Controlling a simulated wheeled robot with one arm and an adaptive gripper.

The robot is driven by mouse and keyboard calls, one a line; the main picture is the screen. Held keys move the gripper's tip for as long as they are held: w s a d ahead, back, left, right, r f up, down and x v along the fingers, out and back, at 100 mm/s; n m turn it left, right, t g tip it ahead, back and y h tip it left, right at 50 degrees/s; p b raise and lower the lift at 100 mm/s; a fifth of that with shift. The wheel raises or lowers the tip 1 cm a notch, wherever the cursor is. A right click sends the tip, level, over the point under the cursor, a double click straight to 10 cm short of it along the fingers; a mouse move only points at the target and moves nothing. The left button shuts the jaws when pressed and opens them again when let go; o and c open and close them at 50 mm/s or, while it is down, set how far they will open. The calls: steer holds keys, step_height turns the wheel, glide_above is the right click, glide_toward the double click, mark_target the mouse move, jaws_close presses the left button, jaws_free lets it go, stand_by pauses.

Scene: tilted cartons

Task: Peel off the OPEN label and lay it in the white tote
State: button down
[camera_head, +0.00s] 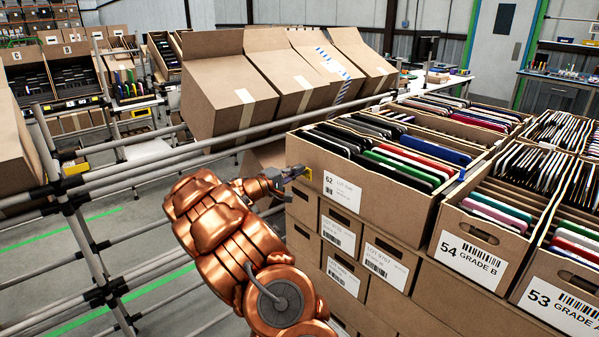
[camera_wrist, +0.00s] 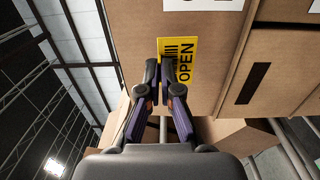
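The yellow OPEN label (camera_wrist: 186,62) is on the brown face of a carton (camera_wrist: 215,95) in the wrist view. In the head view the label is a small yellow patch (camera_head: 308,174) at the left edge of the front of carton 62 (camera_head: 390,205). My gripper (camera_wrist: 161,68) is at the label, its two dark fingertips close together over the label's left side. A narrow gap seems to show between them. Whether they pinch the label's edge is hidden. The label looks flat and upright against the carton. I cannot make out a white tote for certain in either view.
Carton 62 holds several upright devices and stands on stacked cartons (camera_head: 385,262). Cartons 54 (camera_head: 480,240) and 53 (camera_head: 560,300) are to its right. Metal rails (camera_head: 130,180) run on the left, with tilted open cartons (camera_head: 225,90) behind. A white surface (camera_head: 147,152) lies beyond the rails.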

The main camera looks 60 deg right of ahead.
steer(key=shift+b+v, duration=0.8)
steer(key=shift+v, duration=1.1)
steer(key=shift+w+a, duration=0.1)
steer(key=shift+a, duration=0.1)
